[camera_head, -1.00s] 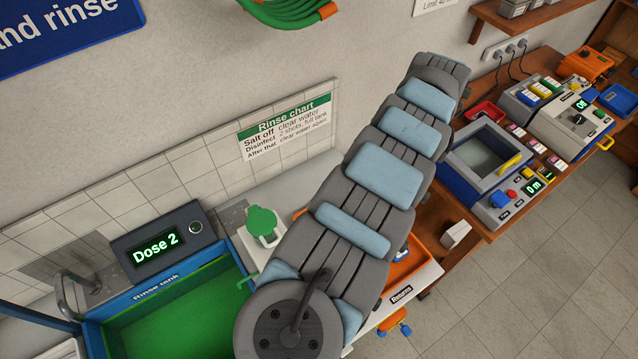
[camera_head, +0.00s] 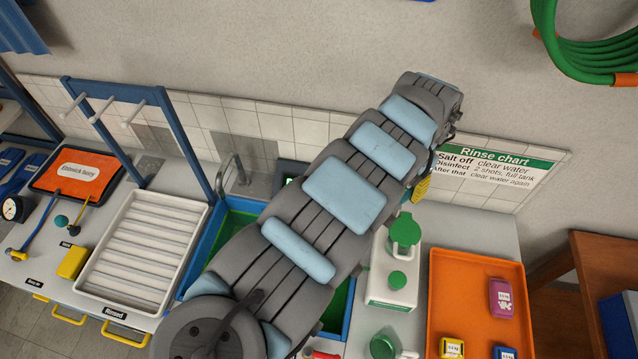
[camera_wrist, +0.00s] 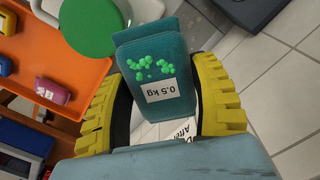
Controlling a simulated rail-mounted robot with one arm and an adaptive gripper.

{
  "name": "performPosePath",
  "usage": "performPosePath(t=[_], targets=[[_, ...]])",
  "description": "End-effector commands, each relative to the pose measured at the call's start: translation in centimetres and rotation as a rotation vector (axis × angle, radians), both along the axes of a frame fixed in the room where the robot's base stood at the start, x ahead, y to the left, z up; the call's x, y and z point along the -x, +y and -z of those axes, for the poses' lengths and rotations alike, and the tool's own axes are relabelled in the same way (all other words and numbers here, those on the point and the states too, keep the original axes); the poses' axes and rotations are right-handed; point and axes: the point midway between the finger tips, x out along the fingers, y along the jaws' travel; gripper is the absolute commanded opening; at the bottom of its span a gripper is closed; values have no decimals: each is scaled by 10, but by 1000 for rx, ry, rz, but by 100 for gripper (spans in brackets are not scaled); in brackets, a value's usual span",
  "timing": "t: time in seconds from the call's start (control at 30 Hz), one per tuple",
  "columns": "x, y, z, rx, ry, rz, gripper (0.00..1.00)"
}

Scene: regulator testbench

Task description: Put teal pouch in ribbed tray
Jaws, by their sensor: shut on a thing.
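A teal pouch (camera_wrist: 152,68) with green dots and a "0.5 kg" label fills the middle of the wrist view. My gripper (camera_wrist: 160,97) has its yellow fingers on both sides of the pouch and is shut on it. In the head view my gripper (camera_head: 422,186) shows only partly behind my arm, in front of the wall near the rinse chart. The white ribbed tray (camera_head: 146,246) lies on the counter at the left in the head view. It looks empty, and my gripper is well to its right.
A blue-rimmed rinse tank (camera_head: 197,240) lies beside the ribbed tray, partly hidden by my arm. A blue rack with pegs (camera_head: 115,90) stands behind the tray. White green-capped containers (camera_head: 392,270) and an orange tray (camera_head: 465,290) with small pouches are on the right.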

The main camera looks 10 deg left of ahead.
Motion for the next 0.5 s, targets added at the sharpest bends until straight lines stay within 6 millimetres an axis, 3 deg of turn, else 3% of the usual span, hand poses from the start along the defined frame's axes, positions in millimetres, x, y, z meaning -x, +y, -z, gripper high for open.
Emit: performPosePath(t=[0.03, 0.23, 0.5], targets=[[-4, 28, 3, -2, -1, -27, 22], [-8, 123, 10, -1, -2, -101, 22], [8, 248, 20, -1, -1, -201, 22]])
